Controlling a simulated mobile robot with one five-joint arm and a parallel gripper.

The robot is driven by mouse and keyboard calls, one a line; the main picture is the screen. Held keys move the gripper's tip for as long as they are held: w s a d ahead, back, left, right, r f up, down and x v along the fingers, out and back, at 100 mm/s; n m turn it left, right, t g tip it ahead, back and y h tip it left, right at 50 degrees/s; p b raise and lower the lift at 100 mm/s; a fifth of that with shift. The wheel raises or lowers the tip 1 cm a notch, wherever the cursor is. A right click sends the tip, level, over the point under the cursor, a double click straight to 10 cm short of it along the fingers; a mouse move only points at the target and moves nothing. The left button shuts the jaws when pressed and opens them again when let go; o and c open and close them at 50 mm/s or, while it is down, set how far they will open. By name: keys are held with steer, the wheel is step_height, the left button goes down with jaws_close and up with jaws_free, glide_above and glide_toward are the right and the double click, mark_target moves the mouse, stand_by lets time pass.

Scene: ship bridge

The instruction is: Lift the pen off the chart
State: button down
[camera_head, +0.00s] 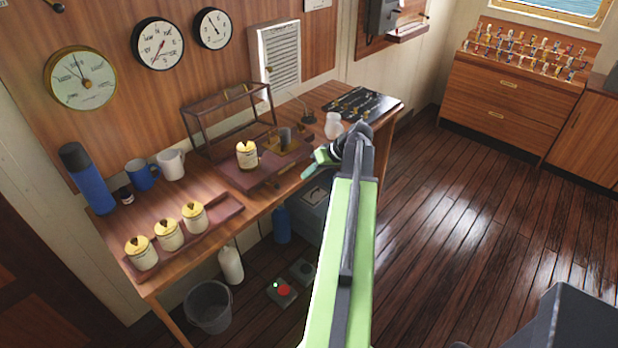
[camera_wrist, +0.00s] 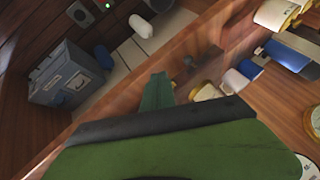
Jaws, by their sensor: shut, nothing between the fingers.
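A brass-capped white drum (camera_head: 247,155) stands on the reddish base (camera_head: 232,178) of an instrument on the desk, with a brass mechanism (camera_head: 285,141) to its right. I take this drum to carry the chart. The pen is too small to make out in either view. My gripper (camera_head: 311,168) is near the desk's front edge, to the right of the drum and apart from it. Its teal fingertip shows in the wrist view (camera_wrist: 157,92), shut and empty. In the wrist view my arm hides much of the desk.
A framed case (camera_head: 228,112) stands behind the drum. A tray (camera_head: 222,214) holds three similar drums at the left, near a blue flask (camera_head: 87,178) and mugs. A glass vessel (camera_head: 333,126) and a dark board (camera_head: 362,103) are at the right.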

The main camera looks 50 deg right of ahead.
mark_target(293, 187)
steer(key=b+x, duration=0.4)
steer(key=x, duration=0.2)
steer(key=shift+f, duration=0.45)
steer(key=a, duration=0.1)
steer(key=w+a+r+p, duration=0.1)
steer(key=a, duration=0.1)
steer(key=shift+w+r+p, duration=0.3)
steer(key=shift+r, duration=0.05)
steer(key=shift+w+a, duration=0.15)
